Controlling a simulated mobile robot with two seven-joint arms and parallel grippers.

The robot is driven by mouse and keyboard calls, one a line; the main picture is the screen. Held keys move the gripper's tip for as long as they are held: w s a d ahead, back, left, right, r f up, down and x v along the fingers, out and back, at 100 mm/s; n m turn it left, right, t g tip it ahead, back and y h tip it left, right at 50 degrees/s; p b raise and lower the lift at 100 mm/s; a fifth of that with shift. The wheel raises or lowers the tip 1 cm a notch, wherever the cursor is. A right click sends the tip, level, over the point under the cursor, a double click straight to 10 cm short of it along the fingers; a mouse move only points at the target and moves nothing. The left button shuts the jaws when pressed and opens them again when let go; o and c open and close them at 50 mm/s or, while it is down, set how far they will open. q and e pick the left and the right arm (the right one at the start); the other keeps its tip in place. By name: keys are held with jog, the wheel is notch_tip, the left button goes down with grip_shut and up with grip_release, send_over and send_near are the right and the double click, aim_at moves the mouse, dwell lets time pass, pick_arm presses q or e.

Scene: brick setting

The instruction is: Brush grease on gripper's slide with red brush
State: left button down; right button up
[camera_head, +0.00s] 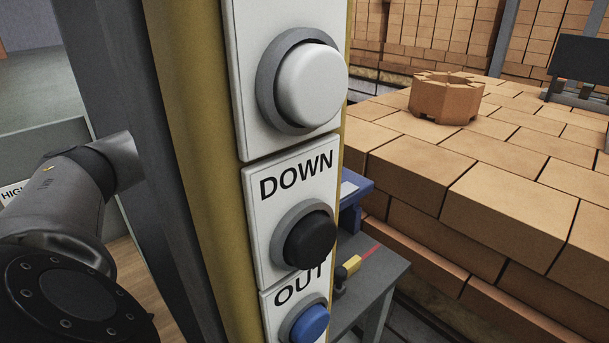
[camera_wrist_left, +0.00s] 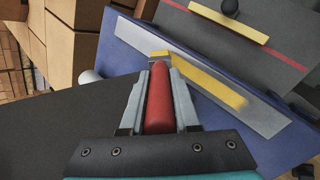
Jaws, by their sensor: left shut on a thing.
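In the left wrist view my left gripper (camera_wrist_left: 159,78) is shut on the red handle of the brush (camera_wrist_left: 159,106). The brush's yellowish tip (camera_wrist_left: 160,56) lies at or over the long grey metal slide (camera_wrist_left: 130,31) on a blue body (camera_wrist_left: 122,58). Whether it touches is hard to tell. A yellow grease streak (camera_wrist_left: 222,90) runs along the slide to the right of the brush. In the head view my left arm comes in from the left, and its gripper is hidden. Part of a blue thing (camera_head: 352,192) shows behind the button post. My right gripper is not in view.
A yellow post (camera_head: 190,160) with white (camera_head: 312,84), black (camera_head: 311,241) and blue (camera_head: 309,323) buttons fills the head view's middle. Behind it, a grey surface (camera_head: 380,277) carries a yellow block (camera_head: 348,267). Stacked bricks (camera_head: 490,185) stand at right.

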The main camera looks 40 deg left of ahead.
pick_arm(q)
notch_tip(320, 180, up, 4)
jog(key=shift+f+p, duration=0.1)
jog(key=shift+p, duration=1.1)
jog(key=shift+a+r+p, duration=0.2)
jog(key=shift+r+p, duration=0.55)
jog(key=shift+r, duration=0.2)
jog(key=shift+r+p, duration=1.1)
jog(key=shift+r, duration=0.4)
jog(key=shift+f, duration=0.1)
